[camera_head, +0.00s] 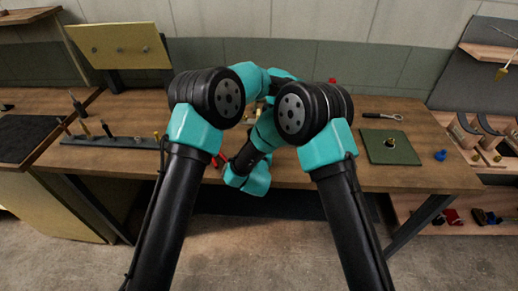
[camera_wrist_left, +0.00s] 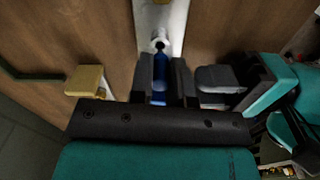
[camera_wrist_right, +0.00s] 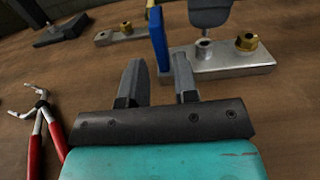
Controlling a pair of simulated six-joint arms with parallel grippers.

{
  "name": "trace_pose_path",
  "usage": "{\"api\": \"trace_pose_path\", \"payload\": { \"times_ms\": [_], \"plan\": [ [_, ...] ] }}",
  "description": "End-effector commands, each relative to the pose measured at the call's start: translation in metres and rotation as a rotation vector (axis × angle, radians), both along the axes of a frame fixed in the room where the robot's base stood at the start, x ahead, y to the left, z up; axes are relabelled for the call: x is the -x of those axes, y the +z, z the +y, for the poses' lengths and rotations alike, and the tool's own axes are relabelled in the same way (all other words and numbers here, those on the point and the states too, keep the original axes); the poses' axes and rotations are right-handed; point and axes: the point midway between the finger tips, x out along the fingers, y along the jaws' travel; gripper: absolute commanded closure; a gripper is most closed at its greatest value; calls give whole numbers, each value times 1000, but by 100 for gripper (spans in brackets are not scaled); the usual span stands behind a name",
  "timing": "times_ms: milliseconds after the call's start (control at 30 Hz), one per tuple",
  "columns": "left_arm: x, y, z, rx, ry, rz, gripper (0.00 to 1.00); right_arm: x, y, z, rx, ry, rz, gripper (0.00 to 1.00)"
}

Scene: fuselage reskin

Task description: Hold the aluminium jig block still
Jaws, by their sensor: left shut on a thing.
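The aluminium jig block (camera_wrist_right: 230,65) lies on the wooden bench in the right wrist view, with a bushing and a brass nut on top and an upright blue plate (camera_wrist_right: 157,38) at its left end. The block (camera_wrist_left: 172,12) runs up and away in the left wrist view. My right gripper (camera_wrist_right: 158,75) is open and empty, its tips just short of the block. Arms hide the block and both grippers in the head view.
Red-handled pliers (camera_wrist_right: 38,135) lie left of my right gripper. Another metal bar (camera_wrist_right: 125,34) with a brass nut lies behind.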

Motion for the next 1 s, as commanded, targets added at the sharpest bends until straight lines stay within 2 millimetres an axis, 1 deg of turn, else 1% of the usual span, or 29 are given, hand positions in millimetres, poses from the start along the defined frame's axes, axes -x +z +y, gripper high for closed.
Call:
{"api": "trace_pose_path", "payload": {
  "times_ms": [33, 300, 400, 500, 667, 900, 1000],
  "plan": [
    [0, 0, 0, 0, 0, 0, 100, -9, 0, 0, -2, -2, -3, 72],
    [0, 0, 0, 0, 0, 0, 100, -50, 0, 0, -1, -1, -1, 72],
    [0, 0, 0, 0, 0, 0, 100, -63, 0, 0, -1, -1, -1, 72],
    [0, 0, 0, 0, 0, 0, 100, -73, 0, 1, 0, 0, -2, 72],
    [0, 0, 0, 0, 0, 0, 100, -79, 0, 1, 0, 0, -1, 72],
    [0, 0, 0, 0, 0, 0, 100, -80, 0, 1, 0, 1, -1, 72],
    [0, 0, 0, 0, 0, 0, 100, -80, 0, 1, 0, 1, -1, 81]
  ]
}}
